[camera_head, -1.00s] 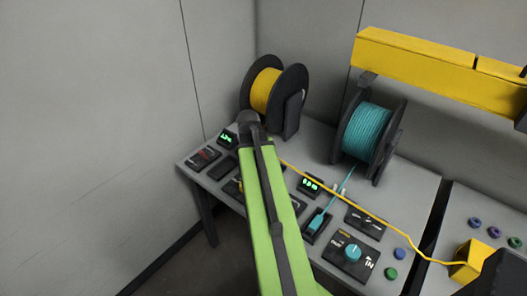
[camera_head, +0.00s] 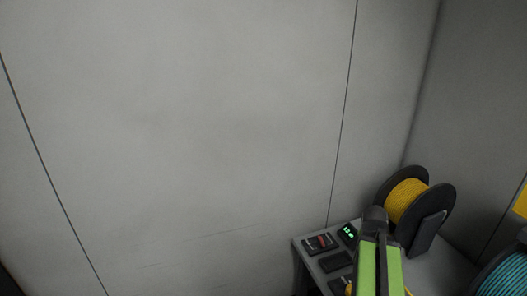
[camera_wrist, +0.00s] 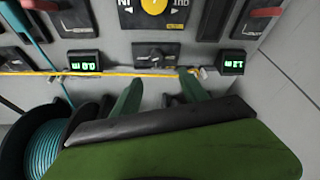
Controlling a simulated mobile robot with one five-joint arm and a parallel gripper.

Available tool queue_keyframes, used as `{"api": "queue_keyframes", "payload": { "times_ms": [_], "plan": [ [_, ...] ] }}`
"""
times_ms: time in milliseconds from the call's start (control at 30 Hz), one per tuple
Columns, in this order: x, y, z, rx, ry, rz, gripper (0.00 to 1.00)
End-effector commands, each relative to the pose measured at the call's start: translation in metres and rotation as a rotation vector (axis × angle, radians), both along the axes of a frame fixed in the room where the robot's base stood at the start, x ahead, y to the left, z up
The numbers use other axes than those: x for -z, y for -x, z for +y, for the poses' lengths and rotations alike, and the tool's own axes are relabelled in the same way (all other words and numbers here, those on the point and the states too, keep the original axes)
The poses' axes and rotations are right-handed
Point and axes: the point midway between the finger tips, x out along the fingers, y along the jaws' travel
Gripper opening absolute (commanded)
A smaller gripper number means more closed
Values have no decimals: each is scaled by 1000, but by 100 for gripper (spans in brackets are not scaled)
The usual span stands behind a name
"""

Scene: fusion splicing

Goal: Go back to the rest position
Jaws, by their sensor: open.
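My gripper (camera_wrist: 160,76) is open, its two green fingers spread apart in the wrist view. A yellow fibre (camera_wrist: 110,74) runs across that view close to the fingertips; I cannot tell whether it touches them. A grey panel with a small black switch plate (camera_wrist: 156,54) lies beyond the fingers. In the head view my green arm reaches over the bench (camera_head: 440,272) at the lower right, and the gripper is not clearly visible there.
A yellow spool (camera_head: 407,201) stands on the bench behind my arm. A teal spool (camera_head: 505,277) is cut off at the right edge. Green displays (camera_wrist: 84,62) and a yellow knob (camera_wrist: 154,5) sit on the panel. The left side shows bare grey wall (camera_head: 180,130).

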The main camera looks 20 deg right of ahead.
Motion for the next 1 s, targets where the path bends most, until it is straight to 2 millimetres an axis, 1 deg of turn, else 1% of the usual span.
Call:
{"api": "queue_keyframes", "payload": {
  "times_ms": [67, 100, 167, 200, 267, 300, 367, 400, 467, 500, 533, 567, 600, 700, 800, 1000],
  "plan": [
    [0, -24, 32, -65, 0, -1, 51],
    [0, -39, 55, -112, -1, -1, 51],
    [0, -64, 99, -193, -9, -3, 51],
    [2, -77, 132, -248, -21, 1, 51],
    [4, -92, 182, -349, -44, 19, 51],
    [6, -97, 215, -423, -61, 40, 51],
    [9, -100, 263, -543, -88, 77, 51],
    [11, -99, 293, -629, -107, 107, 51],
    [13, -93, 332, -757, -135, 156, 51],
    [15, -87, 354, -844, -155, 191, 51],
    [16, -81, 368, -913, -173, 220, 51],
    [17, -74, 377, -982, -194, 251, 51],
    [18, -66, 378, -1046, -217, 284, 51],
    [18, -56, 382, -1163, -245, 330, 51],
    [18, -54, 382, -1207, -242, 345, 51],
    [18, -54, 381, -1210, -241, 345, 51]
  ]
}}
